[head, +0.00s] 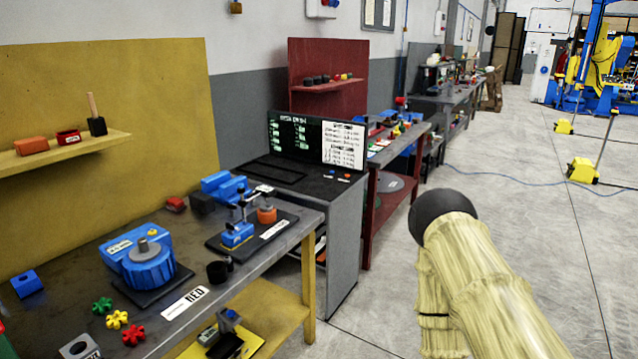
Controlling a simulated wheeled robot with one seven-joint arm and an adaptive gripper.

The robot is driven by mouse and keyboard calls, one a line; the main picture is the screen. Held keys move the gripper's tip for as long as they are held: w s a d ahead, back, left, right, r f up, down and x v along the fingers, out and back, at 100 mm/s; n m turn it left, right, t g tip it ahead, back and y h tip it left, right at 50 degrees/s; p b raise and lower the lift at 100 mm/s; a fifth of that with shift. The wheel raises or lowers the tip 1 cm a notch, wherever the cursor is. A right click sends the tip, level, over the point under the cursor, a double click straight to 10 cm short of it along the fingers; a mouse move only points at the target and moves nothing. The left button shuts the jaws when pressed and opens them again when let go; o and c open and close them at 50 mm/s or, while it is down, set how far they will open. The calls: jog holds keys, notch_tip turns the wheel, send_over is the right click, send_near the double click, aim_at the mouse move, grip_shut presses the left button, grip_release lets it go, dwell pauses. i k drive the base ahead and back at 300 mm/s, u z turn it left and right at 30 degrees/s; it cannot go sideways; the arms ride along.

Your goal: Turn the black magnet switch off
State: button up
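A blue magnet base (237,235) with an upright post and jointed arm stands on a black plate on the near workbench, left of centre. Its switch is too small to make out, so I cannot tell its position. A short black cylinder-shaped piece (218,271) sits at the bench's front edge, before the plate. A black block (201,203) lies behind the plate. My arm, in a straw-coloured cover with a black rounded end, reaches in at the lower right, over the floor and apart from the bench. My gripper's fingers do not show.
A blue round positioner (150,266) stands on the workbench (205,262) at left, with star-shaped knobs (117,319) in front. An orange piece (267,214) stands beside the magnet base. A grey cabinet (345,240) and red bench (388,185) stand beyond. The floor at right is mostly clear.

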aim_at(230, 227)
jog(key=z, duration=0.1)
jog(key=i, duration=1.05)
jog(key=u, duration=0.45)
